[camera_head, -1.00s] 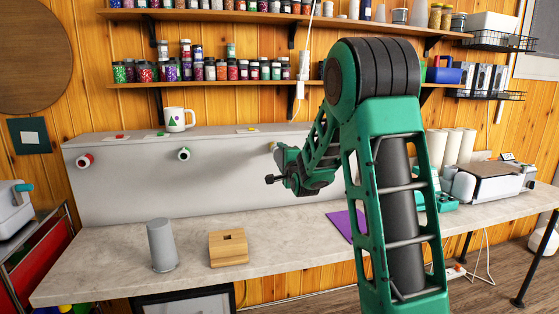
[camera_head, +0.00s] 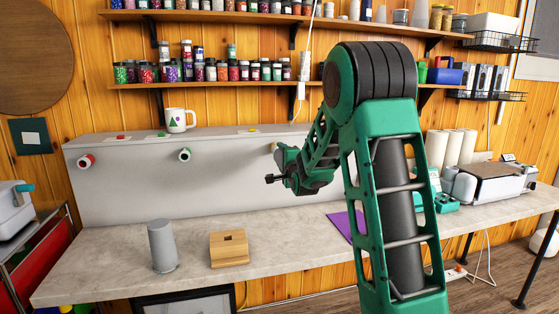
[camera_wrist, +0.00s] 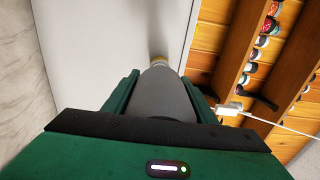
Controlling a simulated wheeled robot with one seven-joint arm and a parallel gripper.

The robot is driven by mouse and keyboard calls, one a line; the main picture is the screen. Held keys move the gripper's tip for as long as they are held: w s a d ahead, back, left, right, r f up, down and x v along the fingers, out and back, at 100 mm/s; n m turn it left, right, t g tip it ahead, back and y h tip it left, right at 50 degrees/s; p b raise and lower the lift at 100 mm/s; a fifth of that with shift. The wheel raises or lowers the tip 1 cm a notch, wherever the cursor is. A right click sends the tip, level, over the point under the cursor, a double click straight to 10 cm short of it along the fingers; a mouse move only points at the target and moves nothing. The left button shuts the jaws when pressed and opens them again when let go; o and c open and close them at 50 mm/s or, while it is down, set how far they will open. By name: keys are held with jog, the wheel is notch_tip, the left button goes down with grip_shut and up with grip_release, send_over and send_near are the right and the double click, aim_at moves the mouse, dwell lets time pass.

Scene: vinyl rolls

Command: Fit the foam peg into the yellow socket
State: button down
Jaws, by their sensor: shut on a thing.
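My gripper (camera_wrist: 160,100) is shut on a grey foam peg (camera_wrist: 160,90), which points away from the wrist camera toward the white panel. In the head view, the yellow socket (camera_head: 274,147) is on the right part of the panel, partly hidden by my arm. My gripper (camera_head: 278,170) is close to it; the held peg cannot be made out there.
A grey cylinder (camera_head: 162,245) and a wooden block with a hole (camera_head: 229,249) stand on the counter (camera_head: 110,265). A mug (camera_head: 177,120) stands on the panel's top. Shelves hang above.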

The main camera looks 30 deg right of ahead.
jog(key=shift+w+d+r, duration=0.1)
jog(key=shift+w+r, duration=0.05)
jog(key=shift+r, duration=0.1)
dwell(0.8)
jog(key=shift+c, duration=1)
grip_release()
jog(key=shift+f, duration=0.2)
jog(key=shift+v, duration=3.5)
